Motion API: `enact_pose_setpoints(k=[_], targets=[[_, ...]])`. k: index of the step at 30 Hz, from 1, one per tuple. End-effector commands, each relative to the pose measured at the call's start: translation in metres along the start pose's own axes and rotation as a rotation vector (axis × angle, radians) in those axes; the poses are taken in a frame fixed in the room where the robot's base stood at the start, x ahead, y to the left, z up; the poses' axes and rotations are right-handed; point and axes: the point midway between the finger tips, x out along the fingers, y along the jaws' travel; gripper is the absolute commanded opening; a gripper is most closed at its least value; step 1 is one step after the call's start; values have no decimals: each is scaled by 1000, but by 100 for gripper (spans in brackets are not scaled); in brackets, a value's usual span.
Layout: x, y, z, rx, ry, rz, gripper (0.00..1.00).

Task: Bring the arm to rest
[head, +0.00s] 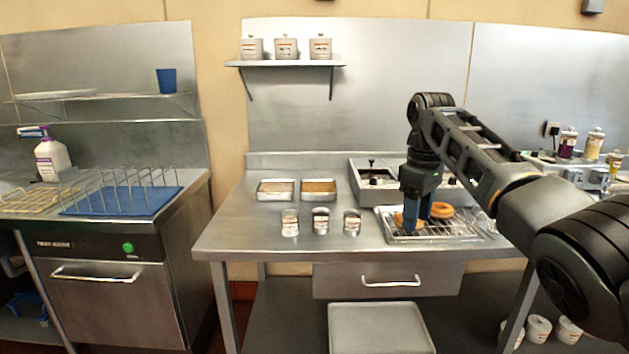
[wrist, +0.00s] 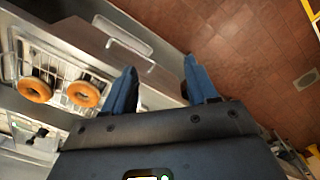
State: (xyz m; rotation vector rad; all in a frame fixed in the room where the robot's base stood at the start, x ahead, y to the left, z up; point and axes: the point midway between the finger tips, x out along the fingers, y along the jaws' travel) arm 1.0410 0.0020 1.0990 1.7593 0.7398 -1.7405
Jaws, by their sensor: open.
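My arm reaches in from the right in the head view, bent at the elbow. My gripper (head: 416,216) points down with its blue fingers in front of the wire rack, from the head camera's side. In the wrist view my gripper (wrist: 160,76) is open, with nothing between the fingers. Below it there are the counter's front side and the brown tiled floor. Two orange-brown doughnuts (head: 440,211) lie on the wire rack over a tray (head: 462,232). They also show at the left of the wrist view (wrist: 83,94). The fingers partly hide one doughnut in the head view.
The steel counter (head: 250,235) holds three small tins (head: 320,221), two shallow trays (head: 319,189) and a grey unit (head: 372,184). Its left front is clear. A drawer handle (head: 391,282) juts from the front. Bottles (head: 593,145) stand at the right.

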Motion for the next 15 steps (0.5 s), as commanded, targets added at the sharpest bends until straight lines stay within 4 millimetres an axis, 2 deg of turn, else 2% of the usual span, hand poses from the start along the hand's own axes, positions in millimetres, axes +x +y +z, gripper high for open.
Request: enact_pose_setpoints(k=[8,15], targets=[[37,-10,-8,1,37,6,58],[85,-25,-16,9,92,13,58]])
